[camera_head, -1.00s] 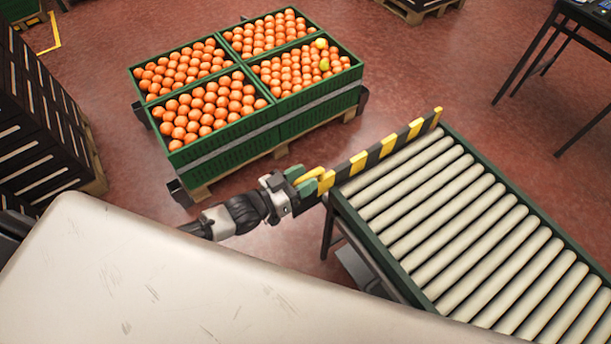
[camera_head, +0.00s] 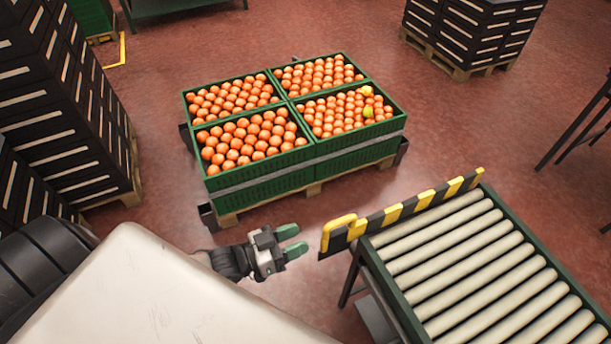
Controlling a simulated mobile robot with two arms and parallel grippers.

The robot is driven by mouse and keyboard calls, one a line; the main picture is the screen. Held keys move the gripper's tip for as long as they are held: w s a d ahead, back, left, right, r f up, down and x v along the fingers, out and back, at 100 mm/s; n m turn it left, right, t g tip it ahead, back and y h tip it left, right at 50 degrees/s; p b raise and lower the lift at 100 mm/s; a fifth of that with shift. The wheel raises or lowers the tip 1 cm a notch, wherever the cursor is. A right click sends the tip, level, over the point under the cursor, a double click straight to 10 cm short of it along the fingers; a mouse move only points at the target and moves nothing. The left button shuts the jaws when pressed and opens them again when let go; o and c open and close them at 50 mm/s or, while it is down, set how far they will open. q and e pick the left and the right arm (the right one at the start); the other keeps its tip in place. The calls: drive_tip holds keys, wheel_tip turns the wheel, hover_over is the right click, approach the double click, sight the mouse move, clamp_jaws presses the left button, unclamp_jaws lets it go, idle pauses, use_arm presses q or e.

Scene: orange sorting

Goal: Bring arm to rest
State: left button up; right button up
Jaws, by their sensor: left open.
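My left gripper (camera_head: 291,241) is in the lower middle of the head view. Its two green-padded fingers are apart, with nothing between them. It sits over the red floor, just left of the near end of the roller conveyor (camera_head: 459,255), apart from it. The conveyor's yellow-and-black striped barrier (camera_head: 406,209) ends in a yellow handle-like piece (camera_head: 338,231) to the right of the fingertips. My right gripper is out of view.
Several green crates (camera_head: 260,179) of oranges stand on a pallet (camera_head: 310,190) beyond the gripper, with a few yellow fruits at the right. Black crate stacks stand at left (camera_head: 66,140) and back right (camera_head: 471,36).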

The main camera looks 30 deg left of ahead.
use_arm(q)
drive_tip(key=s+a+f+n+g+y, duration=0.1)
drive_tip(key=s+a+f+g+y, duration=0.15)
drive_tip(key=f, duration=0.55)
drive_tip(key=s+a+f+g+y, duration=0.1)
drive_tip(key=a+f+y, duration=0.15)
drive_tip(key=f, duration=0.55)
drive_tip(key=s+a+f+n+g+y, duration=0.1)
drive_tip(key=s+a+f+y, duration=0.15)
drive_tip(key=f, duration=0.55)
drive_tip(key=s+d+f+g+y, duration=0.1)
drive_tip(key=s+f+g, duration=0.2)
drive_tip(key=s, duration=0.4)
drive_tip(key=s+d+f+g+y, duration=0.1)
drive_tip(key=s+f+g, duration=0.1)
drive_tip(key=s+f, duration=0.3)
drive_tip(key=s+d+f+n+g+y+p, duration=0.1)
drive_tip(key=s+d+f+g, duration=0.1)
drive_tip(key=s, duration=0.9)
wheel_tip(320, 180, down, 2)
drive_tip(key=shift+s+f+g, duration=0.15)
drive_tip(key=shift+g, duration=0.7)
drive_tip(key=shift+w+d+y, duration=0.1)
drive_tip(key=shift+w+y, duration=0.1)
drive_tip(key=shift+y, duration=0.05)
